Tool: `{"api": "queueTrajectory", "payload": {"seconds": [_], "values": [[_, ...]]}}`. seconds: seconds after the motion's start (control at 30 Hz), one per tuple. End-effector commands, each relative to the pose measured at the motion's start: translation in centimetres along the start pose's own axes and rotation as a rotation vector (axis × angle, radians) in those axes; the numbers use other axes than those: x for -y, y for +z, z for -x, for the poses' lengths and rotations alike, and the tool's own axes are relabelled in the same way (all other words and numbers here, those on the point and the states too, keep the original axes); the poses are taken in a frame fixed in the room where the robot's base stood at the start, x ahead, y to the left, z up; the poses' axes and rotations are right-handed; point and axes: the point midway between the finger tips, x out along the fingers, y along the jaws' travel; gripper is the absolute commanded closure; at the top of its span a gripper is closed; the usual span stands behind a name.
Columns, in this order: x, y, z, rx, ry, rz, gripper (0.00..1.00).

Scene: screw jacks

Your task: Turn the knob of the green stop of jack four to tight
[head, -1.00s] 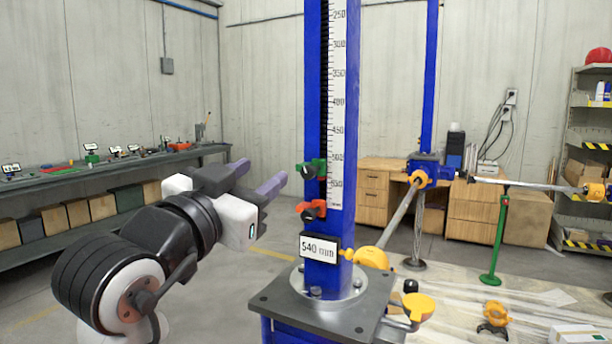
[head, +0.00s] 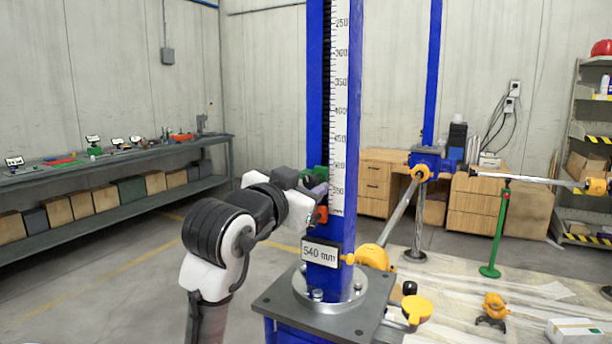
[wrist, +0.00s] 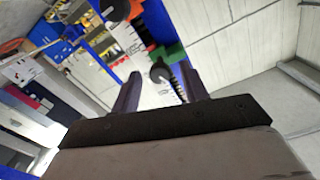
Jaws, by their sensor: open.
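A blue jack column (head: 316,120) with a white millimetre scale stands in the middle of the head view; no jack number is readable. The green stop (head: 316,173) sits on it, partly hidden by my gripper (head: 319,189). In the wrist view, the green stop (wrist: 172,53) has a black round knob (wrist: 160,71) facing me. The knob shows between the two open purple fingers of my gripper (wrist: 160,76). I cannot tell whether either finger touches it. The knob's marking is not readable.
An orange stop (head: 322,214) is just below, its black knob (wrist: 115,9) near the wrist view's top. A "540 mm" display (head: 321,253) sits lower, above the grey base plate (head: 272,303). A workbench (head: 110,163) stands behind at left, with free floor before it.

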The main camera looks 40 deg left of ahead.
Motion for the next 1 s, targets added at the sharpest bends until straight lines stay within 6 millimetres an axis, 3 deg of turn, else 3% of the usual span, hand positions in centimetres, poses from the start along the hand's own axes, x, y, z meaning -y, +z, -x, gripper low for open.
{"api": "queueTrajectory", "payload": {"seconds": [0.4,0.73,1.0], "values": [[-0.03,0.05,-0.83,0.000,0.000,0.000,0.57],[-0.04,0.03,-0.80,0.000,0.000,-0.001,1.00],[-0.09,0.10,-0.81,0.000,0.001,-0.028,1.00]]}}
